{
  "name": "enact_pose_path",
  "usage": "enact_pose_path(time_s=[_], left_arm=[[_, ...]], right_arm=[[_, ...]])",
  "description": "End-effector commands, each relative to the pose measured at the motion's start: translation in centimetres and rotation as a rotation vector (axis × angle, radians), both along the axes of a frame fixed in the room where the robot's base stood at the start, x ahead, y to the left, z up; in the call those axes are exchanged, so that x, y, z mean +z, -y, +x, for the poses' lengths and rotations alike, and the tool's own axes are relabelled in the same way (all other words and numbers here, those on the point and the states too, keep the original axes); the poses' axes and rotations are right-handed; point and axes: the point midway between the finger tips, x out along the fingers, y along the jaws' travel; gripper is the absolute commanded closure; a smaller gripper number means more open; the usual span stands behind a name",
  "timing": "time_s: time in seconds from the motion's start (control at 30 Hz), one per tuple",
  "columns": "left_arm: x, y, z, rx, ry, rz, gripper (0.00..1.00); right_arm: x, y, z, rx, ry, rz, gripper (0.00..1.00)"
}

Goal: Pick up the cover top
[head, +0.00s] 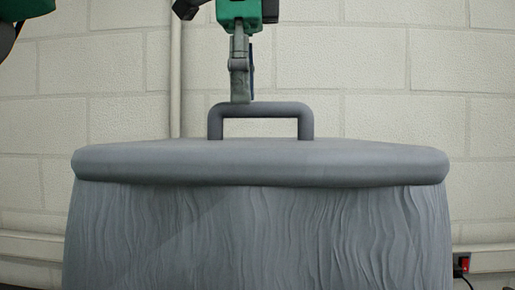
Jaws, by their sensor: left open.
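The cover top (260,163) is a wide grey slab with rounded edges, lying level across a grey, wavy-textured body. A grey bar handle (280,110) stands upright at its middle. My left gripper (241,99) points straight down over the left half of the handle. Its fingers are open and seen nearly edge-on, with the tips at the level of the handle's top bar. I cannot tell whether they touch or straddle the bar. My right gripper is not in view.
The grey wavy-textured body (260,238) fills the lower middle. A pale block wall (400,60) with a vertical pipe (175,70) stands behind. A red switch (463,263) with a black cable is at the lower right. The space beside the handle is clear.

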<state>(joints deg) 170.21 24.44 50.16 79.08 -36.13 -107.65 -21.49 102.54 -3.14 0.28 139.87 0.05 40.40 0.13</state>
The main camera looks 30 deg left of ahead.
Motion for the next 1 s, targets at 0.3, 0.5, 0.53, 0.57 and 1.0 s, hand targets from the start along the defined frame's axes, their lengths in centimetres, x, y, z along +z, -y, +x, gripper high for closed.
enact_pose_path(time_s=[0.3,0.5,0.53,0.57,1.0], left_arm=[[-3.2,1.0,0.4,0.000,-0.001,0.009,0.57],[-3.2,0.6,0.4,0.000,-0.001,0.007,0.61],[-3.2,0.5,0.4,0.000,-0.001,0.005,0.71],[-3.3,0.3,0.4,0.000,0.000,0.005,0.82],[-3.3,0.0,0.5,0.001,-0.005,0.004,1.00]], right_arm=[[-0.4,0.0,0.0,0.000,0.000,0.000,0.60],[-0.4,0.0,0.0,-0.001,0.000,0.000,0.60],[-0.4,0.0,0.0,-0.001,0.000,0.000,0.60],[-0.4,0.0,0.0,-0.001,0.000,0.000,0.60],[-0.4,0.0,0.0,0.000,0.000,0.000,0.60]])
